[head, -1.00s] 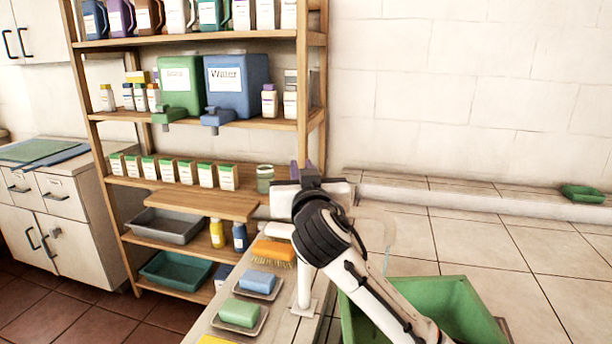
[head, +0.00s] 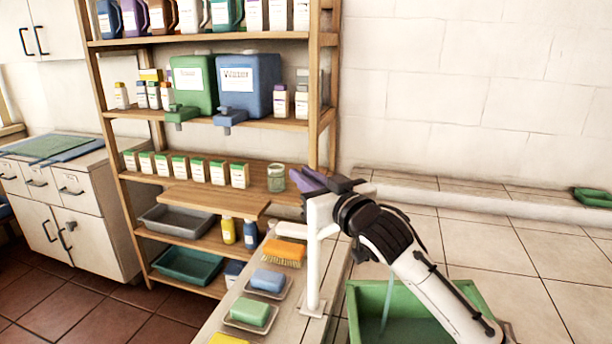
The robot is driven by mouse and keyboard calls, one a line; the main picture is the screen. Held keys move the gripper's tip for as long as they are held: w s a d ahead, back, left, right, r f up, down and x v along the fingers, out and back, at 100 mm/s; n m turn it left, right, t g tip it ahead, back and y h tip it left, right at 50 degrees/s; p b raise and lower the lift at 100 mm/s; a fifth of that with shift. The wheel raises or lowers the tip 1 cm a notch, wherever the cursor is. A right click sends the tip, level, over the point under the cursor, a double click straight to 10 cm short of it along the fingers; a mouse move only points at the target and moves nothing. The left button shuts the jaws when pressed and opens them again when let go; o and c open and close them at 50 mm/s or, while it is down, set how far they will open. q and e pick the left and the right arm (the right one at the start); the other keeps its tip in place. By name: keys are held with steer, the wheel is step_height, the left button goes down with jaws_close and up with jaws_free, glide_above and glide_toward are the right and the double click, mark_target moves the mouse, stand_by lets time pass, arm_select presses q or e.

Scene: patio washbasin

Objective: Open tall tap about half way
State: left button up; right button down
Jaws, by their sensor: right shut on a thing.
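The tall tap (head: 313,262) is a white upright post on the counter, with a short side arm low on its left. A purple handle (head: 308,180) sticks out to the left at its top. My right gripper (head: 330,184) is shut on this handle, and the dark fingers hide part of it. My right wrist and forearm cover the area right of the tap top, including most of any spout. A thin pale streak (head: 387,305), which looks like running water, shows in the green basin (head: 365,298) below. My left gripper is not in view.
On the counter left of the tap lie an orange brush (head: 288,249), a blue soap (head: 268,280) and a green soap (head: 249,311) on dishes. A wooden shelf (head: 215,198) with bottles and boxes stands behind. The tiled ledge (head: 470,245) at right is mostly clear.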

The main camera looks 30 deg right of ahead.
steer(key=shift+f, duration=0.1)
steer(key=c, duration=1.7)
jaws_free()
steer(key=shift+c, duration=0.2)
steer(key=shift+s, duration=0.1)
steer(key=s+b, duration=0.2)
steer(key=s, duration=0.8)
steer(key=shift+a, duration=0.3)
steer(key=shift+s, duration=0.1)
